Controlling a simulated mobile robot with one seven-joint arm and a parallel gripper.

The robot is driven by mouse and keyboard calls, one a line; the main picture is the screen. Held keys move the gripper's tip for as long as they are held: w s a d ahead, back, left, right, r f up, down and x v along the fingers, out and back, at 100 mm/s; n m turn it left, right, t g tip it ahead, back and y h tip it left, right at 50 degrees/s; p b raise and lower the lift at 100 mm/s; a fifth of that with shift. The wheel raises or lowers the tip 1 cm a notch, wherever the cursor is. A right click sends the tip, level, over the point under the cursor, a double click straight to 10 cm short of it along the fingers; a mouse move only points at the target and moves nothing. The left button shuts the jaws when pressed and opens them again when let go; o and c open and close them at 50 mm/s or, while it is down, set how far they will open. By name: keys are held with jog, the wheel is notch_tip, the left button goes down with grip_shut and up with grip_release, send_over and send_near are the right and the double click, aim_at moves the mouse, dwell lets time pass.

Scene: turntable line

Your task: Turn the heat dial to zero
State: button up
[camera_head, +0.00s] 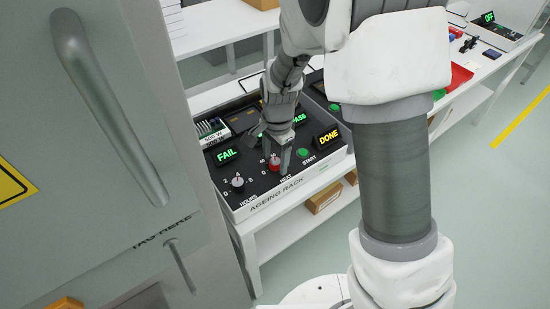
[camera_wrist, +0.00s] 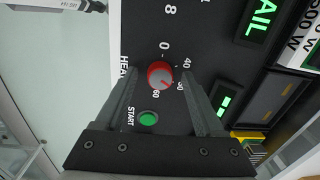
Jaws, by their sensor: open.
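The heat dial (camera_head: 274,162) is a small red knob with a grey top on the black panel of the ageing rack (camera_head: 262,200). In the wrist view the heat dial (camera_wrist: 160,74) sits with 0 above it and other numbers to its right and below. Its pointer is too small to read surely; it seems to face the lower right, away from 0. My gripper (camera_head: 276,160) points down over the panel with its fingers on either side of the dial. In the wrist view my gripper (camera_wrist: 160,82) is open, with gaps visible between the fingers and the dial.
The green START button (camera_wrist: 148,118) lies close to the dial. The hours dial (camera_head: 237,184) is to its left, below the lit FAIL sign (camera_head: 227,155). A lit DONE sign (camera_head: 327,137) is to the right. A large grey cabinet door (camera_head: 90,150) stands at the left.

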grip_shut()
dwell(0.4)
jog(key=shift+n, duration=0.3)
jog(key=n, duration=0.5)
jog(key=shift+d+b, duration=0.1)
jog(key=shift+b, duration=0.2)
jog(key=n, duration=0.6)
jog(key=shift+w+n, duration=0.1)
jog(key=shift+n, duration=0.2)
jog(key=n+p, duration=0.1)
jog(key=n, duration=0.4)
jog(key=shift+n+g, duration=0.3)
jog(key=shift+g, duration=0.1)
jog(key=n+p, duration=0.1)
jog(key=n, duration=0.4)
jog(key=shift+w+n+p, duration=0.1)
jog(key=shift+n+p, duration=0.3)
jog(key=shift+n, duration=0.3)
